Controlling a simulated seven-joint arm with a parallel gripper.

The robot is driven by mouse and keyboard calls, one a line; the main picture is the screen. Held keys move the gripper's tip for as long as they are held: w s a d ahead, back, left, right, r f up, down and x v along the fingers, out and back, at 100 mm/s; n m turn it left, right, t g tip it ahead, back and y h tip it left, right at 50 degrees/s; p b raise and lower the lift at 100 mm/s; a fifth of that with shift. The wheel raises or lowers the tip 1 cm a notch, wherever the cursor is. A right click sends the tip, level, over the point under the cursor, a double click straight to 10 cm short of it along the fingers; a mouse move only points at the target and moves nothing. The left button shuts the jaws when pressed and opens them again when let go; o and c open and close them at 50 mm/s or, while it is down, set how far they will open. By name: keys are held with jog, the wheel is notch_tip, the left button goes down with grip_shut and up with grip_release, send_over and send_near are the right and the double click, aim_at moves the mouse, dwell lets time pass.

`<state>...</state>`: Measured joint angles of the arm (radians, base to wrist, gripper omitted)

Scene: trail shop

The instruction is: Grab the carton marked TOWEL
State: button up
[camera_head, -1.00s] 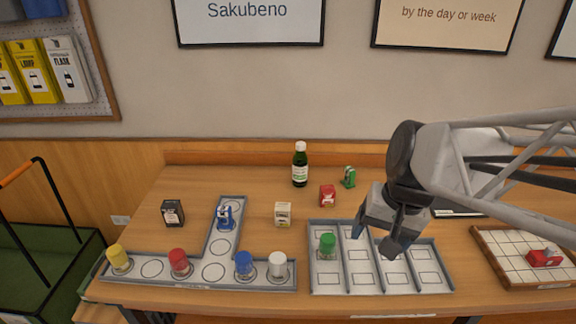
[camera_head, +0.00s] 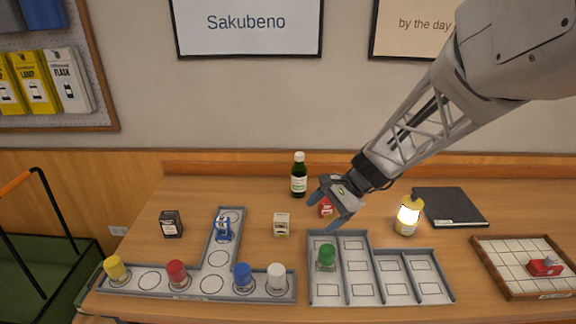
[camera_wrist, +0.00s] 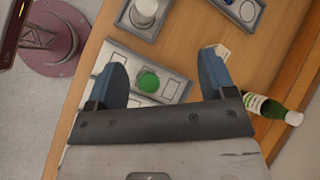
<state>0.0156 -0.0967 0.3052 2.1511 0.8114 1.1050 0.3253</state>
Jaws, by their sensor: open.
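Three small cartons stand on the table, with print too small to read, so I cannot tell which is marked TOWEL. A black carton (camera_head: 171,224) is at the left, and a cream carton (camera_head: 282,224) is in the middle. A red carton (camera_head: 326,208) is partly hidden behind my gripper. My gripper (camera_head: 329,211) is open and empty, right of the cream carton and in front of the red one in the head view. In the wrist view my gripper (camera_wrist: 162,66) has its fingers wide apart, and part of the cream carton (camera_wrist: 222,51) shows beside the right finger.
A green bottle (camera_head: 299,176) stands behind the cartons. A T-shaped tray (camera_head: 190,285) holds several capped jars and a blue item. A slotted tray (camera_head: 357,299) holds a green-capped jar (camera_head: 326,257). A lit lantern (camera_head: 408,216), black folder (camera_head: 450,206) and gridded board (camera_head: 510,265) are right.

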jog(key=w+a+f+m+y, duration=0.3)
jog(key=w+f+m, duration=0.1)
jog(key=w+f, duration=0.5)
jog(key=m+t+y, duration=0.2)
jog(key=m+y, duration=0.1)
jog(key=m, duration=0.2)
send_near(282, 220)
jog(key=shift+w+a+f, duration=0.3)
jog(key=shift+a+f, duration=0.2)
jog(key=shift+a, duration=0.1)
jog(key=shift+w+a+f, duration=0.25)
jog(key=shift+a+f, duration=0.2)
jog(key=shift+a, duration=0.2)
jog(key=shift+a+h, duration=0.1)
jog(key=shift+h, duration=0.2)
jog(key=shift+x, duration=1.2)
jog(key=shift+x, duration=2.55)
jog(key=shift+w, duration=0.2)
